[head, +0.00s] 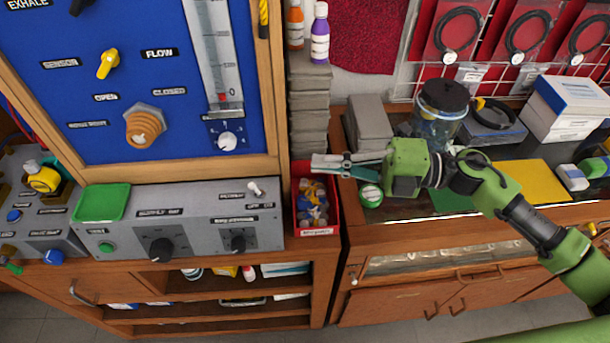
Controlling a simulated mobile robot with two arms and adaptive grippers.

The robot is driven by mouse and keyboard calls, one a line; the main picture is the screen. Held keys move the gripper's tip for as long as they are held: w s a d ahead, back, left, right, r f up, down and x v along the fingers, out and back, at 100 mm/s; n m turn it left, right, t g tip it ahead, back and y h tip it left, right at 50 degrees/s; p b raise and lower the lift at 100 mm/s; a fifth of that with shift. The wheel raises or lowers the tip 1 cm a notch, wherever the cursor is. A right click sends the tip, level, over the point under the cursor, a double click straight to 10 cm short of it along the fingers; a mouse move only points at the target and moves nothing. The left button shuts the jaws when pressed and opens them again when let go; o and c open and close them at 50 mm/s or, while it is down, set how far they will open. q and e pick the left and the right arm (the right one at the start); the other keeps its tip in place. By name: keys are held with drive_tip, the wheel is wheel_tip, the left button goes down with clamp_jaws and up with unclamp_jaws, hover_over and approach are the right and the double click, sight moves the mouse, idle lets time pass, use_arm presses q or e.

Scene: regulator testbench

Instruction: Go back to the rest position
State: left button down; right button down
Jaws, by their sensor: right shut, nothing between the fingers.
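My right gripper (326,163) is on a green and black arm that comes in from the right. It points left, with its fingers shut and nothing visible between them. It hovers above or beside the back edge of a red bin (333,216) that holds several small yellow, blue and clear parts. I cannot tell whether the fingers touch the bin. My left gripper is out of view.
A blue test panel (150,110) in a wooden frame and a grey control box (200,215) stand at left. Grey stacked blocks (308,100), a glass jar (439,115) and a green lidded container (371,195) are near my right gripper. White boxes (560,105) stand at right.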

drive_tip(key=shift+s+d+r, duration=0.3)
drive_tip(key=shift+d+r, duration=0.15)
drive_tip(key=shift+d, duration=0.05)
